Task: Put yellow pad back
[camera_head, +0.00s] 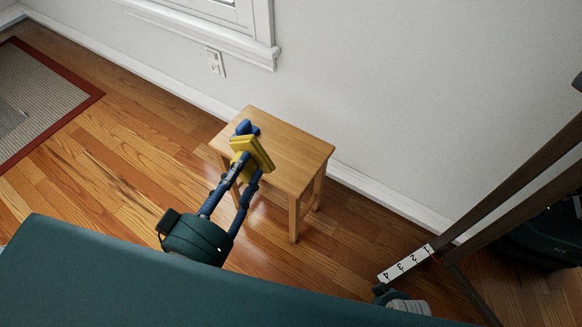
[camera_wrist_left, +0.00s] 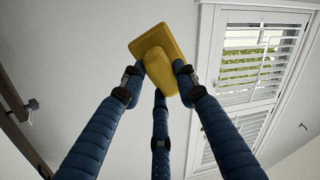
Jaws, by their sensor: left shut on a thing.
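The yellow pad (camera_head: 257,152) is held in my left gripper (camera_head: 247,158), in front of and above the wooden stool (camera_head: 300,153) in the head view. The blue fingers are closed around the pad, and it sits tilted at their tips. In the left wrist view, the yellow pad (camera_wrist_left: 164,47) is between the fingertips of my left gripper (camera_wrist_left: 158,80), with the wall behind it. The head view does not show clearly whether the pad touches the stool top. My right gripper is not in view.
The stool stands close to the white wall (camera_head: 400,90), below a window (camera_head: 215,15). A red-edged rug (camera_head: 50,95) lies at the left. Dark slanted bars (camera_head: 500,200) with a numbered white label (camera_head: 405,264) are at the right. Wood floor (camera_head: 130,150) is clear left of the stool.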

